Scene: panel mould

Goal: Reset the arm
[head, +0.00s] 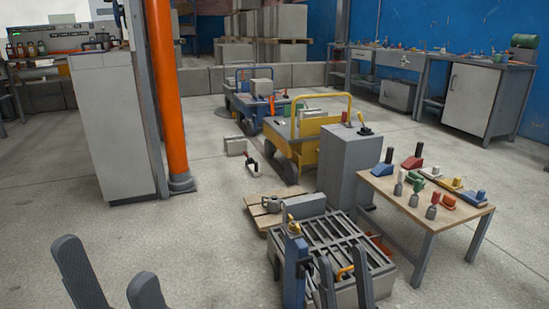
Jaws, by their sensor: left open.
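My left gripper (104,256) is at the bottom left, seen as two broad dark grey fingers spread apart. It is open and empty over bare floor, clear of every object. Two slim dark upright bars at the bottom centre look like my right gripper (340,253). They stand in front of the panel mould (345,237), a grey slatted frame. A yellow handle shows between the bars; I cannot tell if they touch it. The arm links behind both grippers are out of view.
A blue post (295,268) stands at the mould's left. A wooden table (465,212) with several coloured tools is at the right, next to a grey cabinet (347,165). An orange column (165,90) and a yellow cart (307,140) stand further back. The left floor is free.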

